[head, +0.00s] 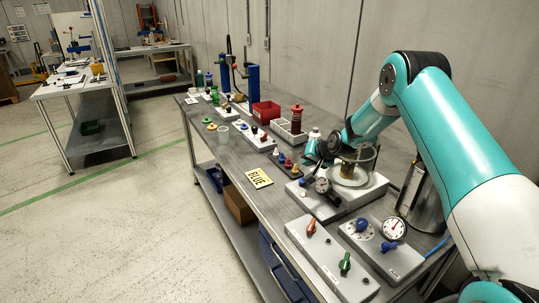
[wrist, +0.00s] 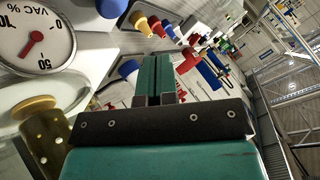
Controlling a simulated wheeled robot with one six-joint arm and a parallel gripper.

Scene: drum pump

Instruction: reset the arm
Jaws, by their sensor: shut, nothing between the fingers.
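My arm reaches in from the right in the head view and bends down over the bench (head: 232,143). My gripper (wrist: 157,62) shows in the wrist view with its two teal fingers together and nothing between them. In the head view my gripper (head: 316,150) is small, partly hard to make out, just left of a clear round vessel (head: 366,158) on a white base. A white dial gauge marked VAC % (wrist: 35,42) is at the upper left of the wrist view. A brownish cylinder (wrist: 42,138) is below it.
Panels with red and green handles (head: 345,263) and a second gauge (head: 394,228) stand at the front right. A red bin (head: 266,111) is farther back.

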